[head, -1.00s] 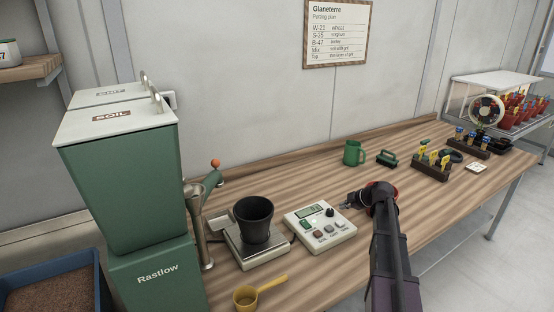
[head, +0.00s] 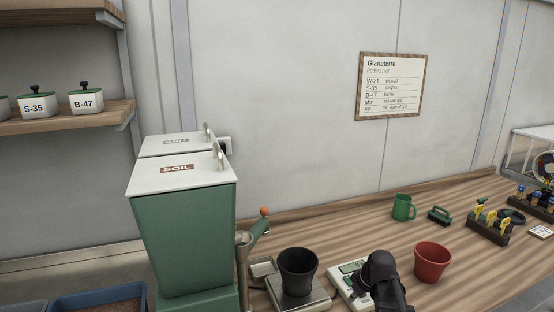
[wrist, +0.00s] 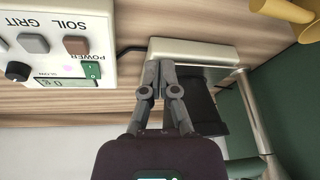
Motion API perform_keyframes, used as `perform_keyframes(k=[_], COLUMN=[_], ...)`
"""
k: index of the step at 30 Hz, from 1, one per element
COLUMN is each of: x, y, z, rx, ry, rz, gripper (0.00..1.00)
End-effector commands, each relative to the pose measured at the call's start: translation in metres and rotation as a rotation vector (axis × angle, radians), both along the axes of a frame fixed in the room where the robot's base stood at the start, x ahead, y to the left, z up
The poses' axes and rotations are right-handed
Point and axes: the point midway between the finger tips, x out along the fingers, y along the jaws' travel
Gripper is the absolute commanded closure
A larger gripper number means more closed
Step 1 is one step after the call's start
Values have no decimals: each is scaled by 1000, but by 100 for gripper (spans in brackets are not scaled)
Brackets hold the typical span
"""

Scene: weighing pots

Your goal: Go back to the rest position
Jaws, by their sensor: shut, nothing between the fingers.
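My gripper (wrist: 158,80) is shut and empty in the wrist view, its grey fingertips together. In that view it overlaps the near side of the black pot (wrist: 206,105) and the pale scale (wrist: 190,48); I see no contact. In the head view my dark arm shows at the bottom, in front of the white control box (head: 345,287), and the fingertips are hidden. The black pot (head: 298,272) stands upright on the scale (head: 305,303). The control box (wrist: 55,40) appears upside down at upper left in the wrist view, with its power switch and buttons.
The green soil bin (head: 184,240) stands left of the scale. Jars sit on the wall shelf (head: 70,120).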

Motion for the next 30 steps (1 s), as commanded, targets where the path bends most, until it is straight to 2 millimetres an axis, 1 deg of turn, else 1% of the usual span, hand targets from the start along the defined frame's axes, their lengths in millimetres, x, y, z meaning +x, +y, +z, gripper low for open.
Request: perform_keyframes(k=[1,6,12,15,18,21,30], x=[-15,-50,-91,-107,-117,-124,-125], y=[10,33,53,59,63,65,66], z=[4,8,14,17,19,20,20], rx=[-8,-48,-112,-144,-168,-182,-189], ry=[34,147,247,278,296,306,310], rz=[-40,-203,-405,-494,-560,-603,-623], gripper=[100,100,100,100,100,100,100])
